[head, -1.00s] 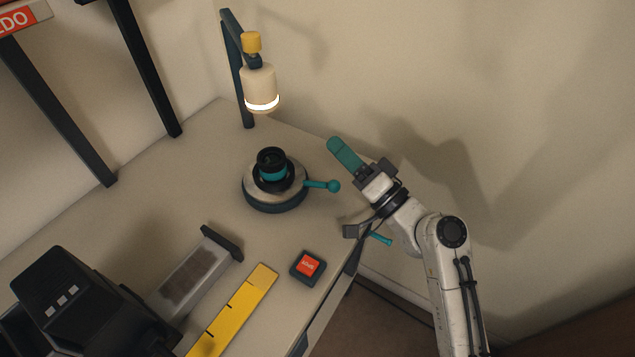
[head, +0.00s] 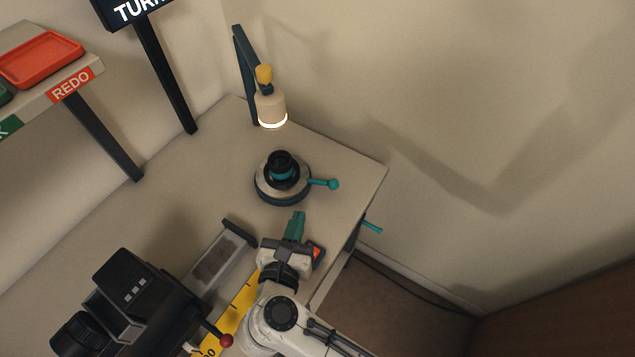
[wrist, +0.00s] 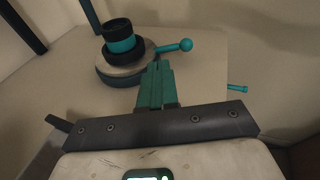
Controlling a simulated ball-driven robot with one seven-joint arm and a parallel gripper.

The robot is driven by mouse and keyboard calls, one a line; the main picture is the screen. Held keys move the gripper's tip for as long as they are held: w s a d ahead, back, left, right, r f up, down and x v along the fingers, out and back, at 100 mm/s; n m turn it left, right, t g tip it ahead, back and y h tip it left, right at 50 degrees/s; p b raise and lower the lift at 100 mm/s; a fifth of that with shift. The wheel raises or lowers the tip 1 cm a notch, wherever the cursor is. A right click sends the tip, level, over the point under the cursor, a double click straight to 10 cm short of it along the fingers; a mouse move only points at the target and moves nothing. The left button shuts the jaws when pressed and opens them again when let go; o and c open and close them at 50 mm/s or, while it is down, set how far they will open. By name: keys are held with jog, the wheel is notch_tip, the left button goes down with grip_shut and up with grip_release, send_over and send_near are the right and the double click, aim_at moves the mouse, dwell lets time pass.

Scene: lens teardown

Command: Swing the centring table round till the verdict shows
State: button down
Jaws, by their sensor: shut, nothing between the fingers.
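The centring table (head: 268,189) is a round turntable with a pale top and dark base, near the back right of the bench. A black lens with a teal band (head: 282,170) stands on it. My gripper (head: 298,215) is shut and empty, in front of the table and below the handle, apart from both. A dark sign (head: 140,8) at the top is cut off, reading "TUR…".
A lit lamp (head: 271,108) hangs behind the table. A red button (head: 317,252) is partly hidden by my gripper. The bench's right corner is clear.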

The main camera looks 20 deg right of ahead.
aim_at(321, 184)
jog(key=s, duration=0.1)
jog(key=m, duration=0.1)
jog(key=s+g, duration=0.1)
jog(key=shift+s+a+f+m, duration=0.3)
jog(key=shift+a+f, duration=0.05)
jog(key=shift+d+f+h, duration=0.1)
jog(key=shift+f+h, duration=0.05)
jog(key=shift+h, duration=0.15)
jog(key=p+x, duration=0.2)
jog(key=x, duration=1.1)
jog(key=shift+w+d+f, duration=0.2)
jog(key=shift+w+d, duration=0.05)
jog(key=shift+d+p, duration=0.1)
jog(key=shift+p, duration=0.2)
